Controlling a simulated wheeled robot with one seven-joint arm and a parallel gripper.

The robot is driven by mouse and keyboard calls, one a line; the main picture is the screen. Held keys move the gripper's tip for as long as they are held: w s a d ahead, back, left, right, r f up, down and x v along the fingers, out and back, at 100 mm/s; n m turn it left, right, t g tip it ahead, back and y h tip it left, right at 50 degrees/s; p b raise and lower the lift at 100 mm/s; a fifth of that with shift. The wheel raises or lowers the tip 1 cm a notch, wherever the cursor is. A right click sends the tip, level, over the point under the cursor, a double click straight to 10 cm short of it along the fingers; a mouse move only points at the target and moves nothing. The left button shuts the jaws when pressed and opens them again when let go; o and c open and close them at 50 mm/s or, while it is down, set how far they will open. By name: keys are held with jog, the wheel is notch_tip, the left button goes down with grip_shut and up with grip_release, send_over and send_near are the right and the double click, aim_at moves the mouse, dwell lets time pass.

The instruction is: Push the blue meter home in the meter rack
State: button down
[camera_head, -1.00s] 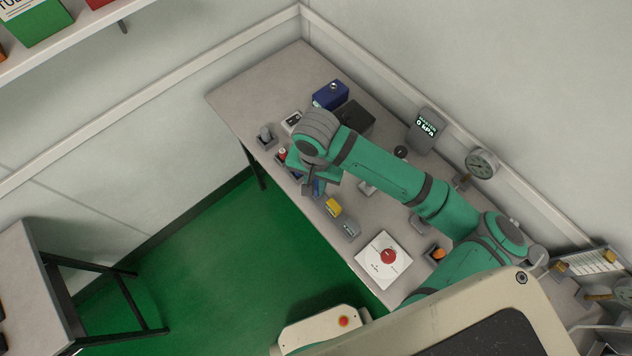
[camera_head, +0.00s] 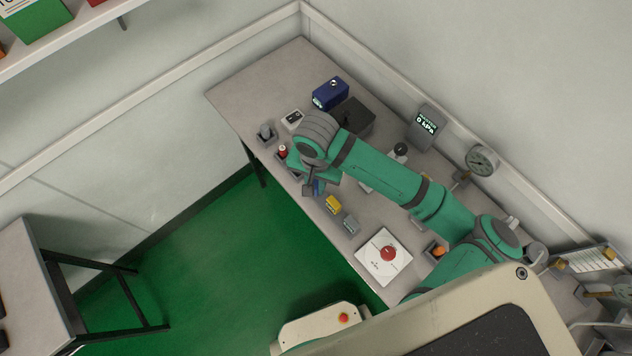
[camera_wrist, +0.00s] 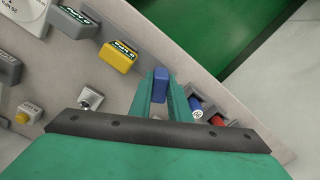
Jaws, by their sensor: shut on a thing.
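The blue meter (camera_wrist: 160,84) is between the two teal fingers of my gripper (camera_wrist: 161,92), which is shut on it. In the head view the blue meter (camera_head: 317,187) is a small patch under my gripper (camera_head: 313,189), mostly hidden by my wrist. It is in line with the yellow meter (camera_wrist: 117,56) and a grey meter (camera_wrist: 73,22). The yellow meter (camera_head: 333,204) and grey meter (camera_head: 351,224) also show in the head view, along the table's front edge. The rack's slot under the blue meter is hidden, so I cannot tell how deep it sits.
A grey holder (camera_wrist: 222,108) with blue and red cylinders is close to the right of my gripper in the wrist view. A white plate with a red button (camera_head: 388,254) lies nearer my base. A dark box (camera_head: 354,118) and blue box (camera_head: 330,94) stand behind.

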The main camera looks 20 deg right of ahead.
jog(key=c, duration=1.6)
grip_release()
notch_tip(320, 180, up, 11)
jog(key=shift+f, duration=0.1)
